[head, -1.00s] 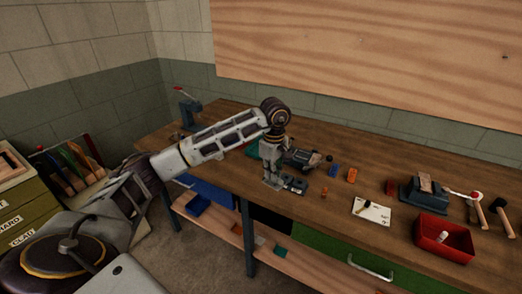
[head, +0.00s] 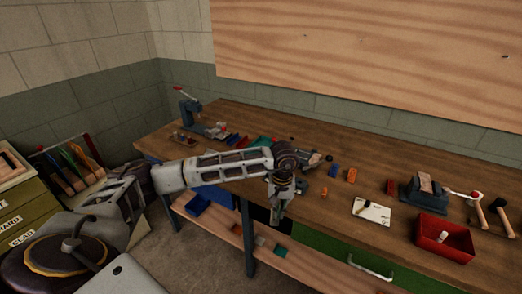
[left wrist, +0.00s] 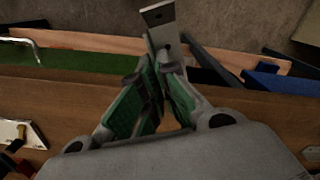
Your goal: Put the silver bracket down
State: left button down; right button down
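My left gripper (head: 278,208) points down at the front edge of the wooden workbench (head: 340,220) in the head view. In the left wrist view its green-padded fingers (left wrist: 160,72) are closed together on the silver bracket (left wrist: 162,28). The bracket is a bent metal plate with a small hole. It sticks out past the fingertips, with the lower shelf and floor seen behind it. The fingers hide its gripped end. My right gripper is in neither view.
A red bin (head: 444,238), a white card (head: 371,211) and a vise-like block (head: 424,192) stand on the bench to the right. A blue press (head: 190,110) stands at the far left end. A green drawer with a handle (head: 370,268) is below the bench top.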

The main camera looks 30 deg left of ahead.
pick_arm(q)
notch_tip(320, 180, down, 5)
jog(key=s+d+m, duration=0.2)
jog(key=d+m, duration=0.1)
jog(key=m, duration=0.2)
jog(key=shift+a+f, duration=0.1)
dwell(0.5)
